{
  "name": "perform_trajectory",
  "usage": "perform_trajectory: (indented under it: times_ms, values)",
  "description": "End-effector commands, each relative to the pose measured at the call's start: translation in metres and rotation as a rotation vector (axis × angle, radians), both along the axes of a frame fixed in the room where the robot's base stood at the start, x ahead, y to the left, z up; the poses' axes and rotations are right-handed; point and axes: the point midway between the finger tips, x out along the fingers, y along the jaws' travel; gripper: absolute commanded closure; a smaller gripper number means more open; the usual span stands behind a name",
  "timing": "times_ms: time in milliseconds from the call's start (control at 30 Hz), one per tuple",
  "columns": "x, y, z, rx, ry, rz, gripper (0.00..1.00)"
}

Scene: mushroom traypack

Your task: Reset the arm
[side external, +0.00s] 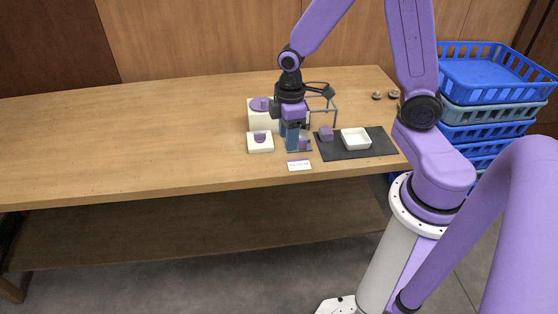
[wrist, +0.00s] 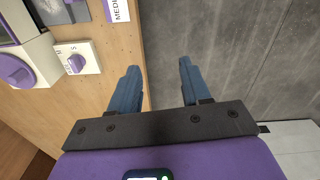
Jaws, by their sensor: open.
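My gripper (side external: 291,145) hangs pointing down near the front part of the wooden table (side external: 130,135). In the wrist view, my gripper (wrist: 160,66) shows two blue fingers spread apart with nothing between them. The table edge and grey floor lie below the fingers there.
A white box with a purple knob (side external: 260,148) stands left, before a larger white device (side external: 252,112). A label card (side external: 299,165) lies in front. Blue crates (side external: 485,85) stand at right.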

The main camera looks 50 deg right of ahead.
Motion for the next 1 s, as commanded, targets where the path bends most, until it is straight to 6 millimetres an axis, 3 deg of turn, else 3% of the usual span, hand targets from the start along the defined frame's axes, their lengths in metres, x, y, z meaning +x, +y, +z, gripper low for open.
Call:
perform_trajectory:
  times_ms: [100,300,600,800,1000]
  values:
    - [-0.030,0.027,0.024,0.006,-0.008,0.039,0.53]
    - [-0.087,0.054,0.055,0.013,-0.009,0.092,0.53]
    - [-0.166,0.060,0.085,0.020,-0.005,0.158,0.53]
    - [-0.188,0.056,0.092,0.020,-0.003,0.175,0.53]
    - [-0.190,0.055,0.092,0.020,-0.001,0.175,0.53]
